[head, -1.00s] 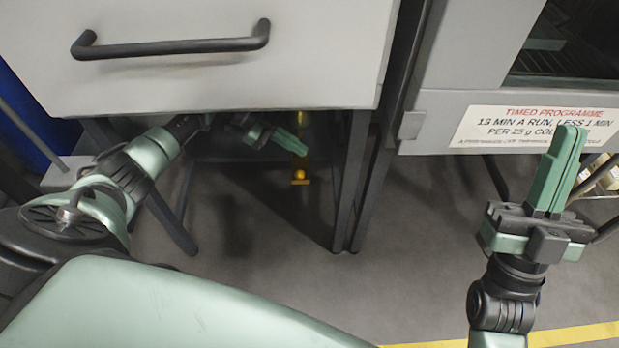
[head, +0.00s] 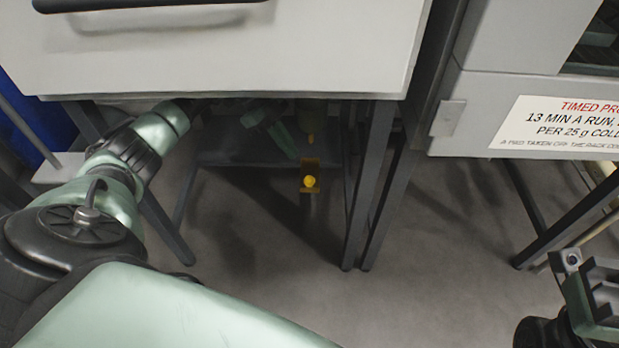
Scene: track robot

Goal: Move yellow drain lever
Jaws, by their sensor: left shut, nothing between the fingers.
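A yellow round knob (head: 310,182) shows under the left machine, in front of a small brownish plate. A dim yellowish vertical piece stands above it in shadow. I cannot tell which of these parts is the drain lever itself. My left gripper (head: 285,140) reaches under the machine's grey front, its green fingers shut and empty. In the picture its fingertips lie just up and left of the knob, and a gap shows between them. The machine's lower edge hides part of my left wrist. My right gripper (head: 592,300) is at the lower right, cut off by the picture edge.
The grey front panel (head: 220,55) with a dark bar handle (head: 150,4) hangs low over my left arm. Dark frame legs (head: 368,190) stand right of the knob. A second machine with a printed sign (head: 560,125) is at the right. The floor between is clear.

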